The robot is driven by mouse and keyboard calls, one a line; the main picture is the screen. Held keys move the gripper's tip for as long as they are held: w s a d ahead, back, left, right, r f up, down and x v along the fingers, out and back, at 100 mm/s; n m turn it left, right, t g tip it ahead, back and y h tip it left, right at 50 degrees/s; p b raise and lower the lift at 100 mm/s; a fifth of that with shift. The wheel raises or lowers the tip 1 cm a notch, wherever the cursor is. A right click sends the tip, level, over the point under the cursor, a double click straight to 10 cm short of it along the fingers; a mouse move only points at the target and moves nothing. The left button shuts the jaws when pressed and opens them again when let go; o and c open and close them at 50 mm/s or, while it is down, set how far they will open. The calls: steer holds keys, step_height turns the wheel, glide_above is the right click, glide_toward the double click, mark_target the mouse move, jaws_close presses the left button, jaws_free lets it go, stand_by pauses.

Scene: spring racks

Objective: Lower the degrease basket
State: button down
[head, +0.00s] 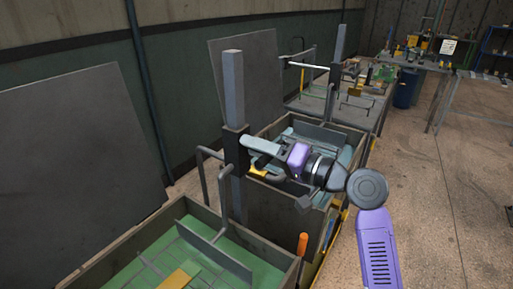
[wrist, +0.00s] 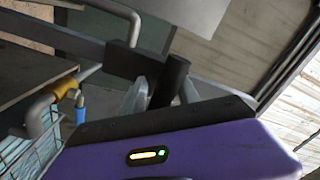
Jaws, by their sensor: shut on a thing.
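My gripper (head: 264,158) is at the grey upright post (head: 233,85), beside its dark sliding carriage (head: 236,143). A grey bar (head: 262,144) reaches out from the carriage just above my fingers. In the wrist view my gripper (wrist: 162,95) is shut on a dark round handle (wrist: 173,75), with a pale finger on each side. A wire basket (wrist: 38,152) shows at lower left there, with a yellow grip on a bent grey tube. I cannot tell which basket is the degrease one. In the head view my wrist partly hides the carriage's handle.
A near tank (head: 285,258) holds green liquid, with a grey plate standing in it. An orange handle (head: 302,243) is at its right corner. A second tank (head: 345,128) with teal contents is behind. Leaning panels (head: 75,150) line the wall. Open floor (head: 440,215) is right.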

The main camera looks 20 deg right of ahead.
steer(key=shift+f, duration=0.1)
step_height(320, 180, down, 17)
steer(key=b, duration=1.2)
steer(key=shift+r, duration=0.2)
steer(key=shift+f, duration=0.15)
steer(key=c, duration=1.1)
jaws_free()
steer(key=shift+r, duration=0.25)
steer(key=shift+v, duration=3.95)
